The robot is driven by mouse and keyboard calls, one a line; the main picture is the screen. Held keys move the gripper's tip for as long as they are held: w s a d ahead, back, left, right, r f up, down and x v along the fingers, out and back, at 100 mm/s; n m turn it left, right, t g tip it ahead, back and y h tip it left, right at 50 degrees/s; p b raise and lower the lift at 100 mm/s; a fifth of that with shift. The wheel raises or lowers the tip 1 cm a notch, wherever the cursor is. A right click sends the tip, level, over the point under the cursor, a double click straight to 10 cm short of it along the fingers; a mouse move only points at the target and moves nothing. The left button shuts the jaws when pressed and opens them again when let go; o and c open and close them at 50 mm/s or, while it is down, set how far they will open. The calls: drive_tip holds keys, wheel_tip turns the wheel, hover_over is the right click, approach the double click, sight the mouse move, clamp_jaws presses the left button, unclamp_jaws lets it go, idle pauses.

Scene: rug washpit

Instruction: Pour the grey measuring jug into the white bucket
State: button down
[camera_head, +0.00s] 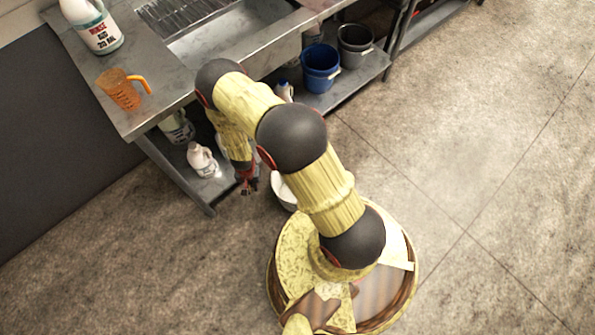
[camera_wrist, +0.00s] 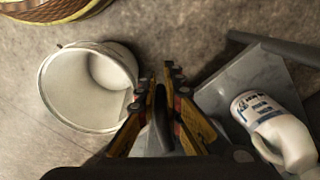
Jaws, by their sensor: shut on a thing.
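The white bucket (camera_wrist: 62,88) stands upright on the floor at the left of the wrist view, its mouth open toward the camera. In the head view only a part of the bucket (camera_head: 284,192) shows behind my arm. My gripper (camera_wrist: 160,90) is beside the bucket's right rim in the wrist view, shut on a dark grey upright piece (camera_wrist: 161,118) that looks like the grey measuring jug's handle. The jug's body is mostly hidden by the fingers and wrist; its tilt and contents cannot be told. In the head view my gripper (camera_head: 248,186) hangs just left of the bucket.
A steel bench (camera_head: 150,118) with a sink is at the upper left. On it stand an orange measuring jug (camera_head: 122,90) and a large white bottle (camera_head: 95,28). Its lower shelf holds a white bottle (camera_head: 201,160), a blue bucket (camera_head: 320,68) and a dark bucket (camera_head: 354,45). Floor at right is clear.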

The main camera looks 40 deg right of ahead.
drive_tip(key=d+f+m, duration=0.2)
drive_tip(key=d+f, duration=0.4)
drive_tip(key=f, duration=0.3)
drive_tip(key=shift+d+f+m, duration=0.15)
drive_tip(key=shift+d+m, duration=0.2)
drive_tip(key=shift+m, duration=0.05)
drive_tip(key=shift+f, duration=0.1)
